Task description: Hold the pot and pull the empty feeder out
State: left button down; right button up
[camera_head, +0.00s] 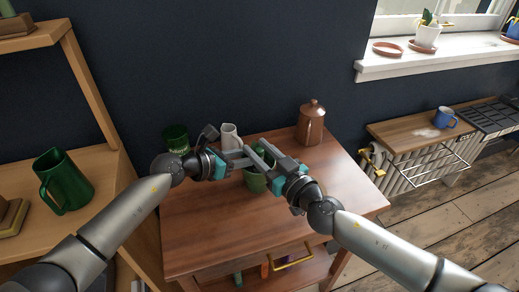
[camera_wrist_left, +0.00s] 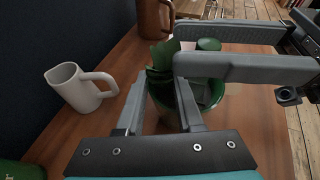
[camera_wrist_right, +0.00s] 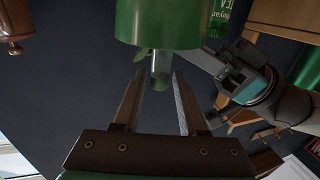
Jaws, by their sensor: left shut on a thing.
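The green pot (camera_head: 258,184) stands near the middle of the wooden table and holds a leafy plant. My left gripper (camera_head: 242,161) is shut on the pot's wall at the rim; the left wrist view shows its fingers on the near side of the pot (camera_wrist_left: 212,98). My right gripper (camera_head: 257,152) is above the pot, open. In the right wrist view the pot (camera_wrist_right: 170,22) appears upside down, and a clear, empty-looking feeder tube (camera_wrist_right: 160,68) sticks out between the right fingers. I see no clear contact with it. The arms partly hide the pot from the head.
A white mug (camera_head: 229,136), a dark green canister (camera_head: 176,139) and a brown lidded pot (camera_head: 311,122) stand along the table's back. A green jug (camera_head: 63,182) is on the left shelf. The table's front and right are clear.

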grip_shut()
jog(key=shift+r, duration=2.3)
pick_arm(q)
jog(key=c, duration=0.5)
grip_release()
jog(key=shift+s, duration=0.1)
